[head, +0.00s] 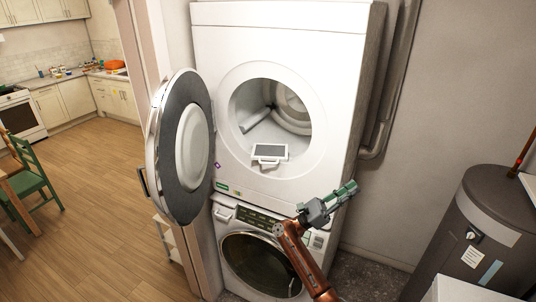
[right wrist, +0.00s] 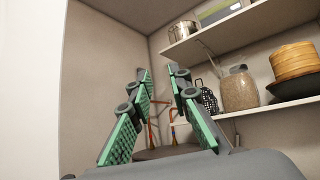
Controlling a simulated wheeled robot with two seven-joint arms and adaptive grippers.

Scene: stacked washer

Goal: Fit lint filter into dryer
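The lint filter (head: 269,152) is a small white frame with a grey mesh panel and a white handle part. It is at the lower lip of the dryer's round opening. I cannot tell how deep it sits in its slot. The dryer (head: 214,45) is the upper white machine, with its round door (head: 190,145) swung open to the left. My right gripper (head: 349,190) is right of and below the filter, apart from it, pointing away to the right. In the right wrist view its green-padded fingers (right wrist: 160,74) are apart with nothing between them. My left gripper is not in view.
A washer (head: 228,221) with a dark round door stands under the dryer. A dark grey tank (head: 475,235) stands at the right, and a pipe (head: 374,150) runs down the wall. Shelves (right wrist: 270,105) with jars and pots show in the right wrist view. The floor at left is open.

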